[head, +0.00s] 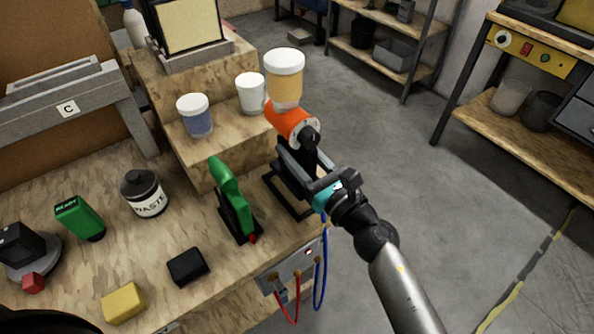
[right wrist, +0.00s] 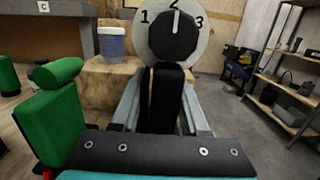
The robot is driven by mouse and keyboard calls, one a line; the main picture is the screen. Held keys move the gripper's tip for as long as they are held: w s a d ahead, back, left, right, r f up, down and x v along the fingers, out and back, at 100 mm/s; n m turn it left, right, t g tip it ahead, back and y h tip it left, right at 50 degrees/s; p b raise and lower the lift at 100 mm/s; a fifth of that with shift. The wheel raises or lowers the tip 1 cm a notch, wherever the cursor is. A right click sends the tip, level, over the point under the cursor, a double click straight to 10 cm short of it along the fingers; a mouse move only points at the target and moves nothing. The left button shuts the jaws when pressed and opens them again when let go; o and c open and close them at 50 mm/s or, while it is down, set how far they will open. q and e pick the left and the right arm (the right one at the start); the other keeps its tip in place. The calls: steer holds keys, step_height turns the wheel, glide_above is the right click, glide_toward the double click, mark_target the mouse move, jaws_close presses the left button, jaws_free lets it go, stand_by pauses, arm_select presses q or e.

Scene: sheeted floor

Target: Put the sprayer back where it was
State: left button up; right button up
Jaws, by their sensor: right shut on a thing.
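The sprayer (head: 290,118) has an orange body, and a cream cup with a white lid stands upright on top. My right gripper (head: 300,160) is shut on its black handle (right wrist: 164,98) and holds it near the bench's right edge. In the right wrist view the sprayer's round back shows a black knob (right wrist: 172,36) on a dial marked 1, 2, 3. A black open frame (head: 286,205) lies below the gripper at the bench edge, partly hidden by it; I cannot tell if they touch. My left gripper is not in view.
A green tool (head: 232,192) in a black holder stands just left of the gripper. A blue-filled cup (head: 195,116) and a white cup (head: 250,93) stand on the wooden step (head: 215,165). A paste jar (head: 144,193) is further left. Open floor lies right of the bench.

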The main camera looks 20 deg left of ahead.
steer(key=shift+f+b, duration=1.35)
steer(key=shift+f, duration=0.65)
steer(key=shift+f, duration=0.1)
steer(key=o, duration=0.8)
steer(key=shift+f, duration=0.2)
steer(key=shift+r, duration=0.25)
steer(key=v, duration=1.2)
steer(key=shift+b, duration=0.4)
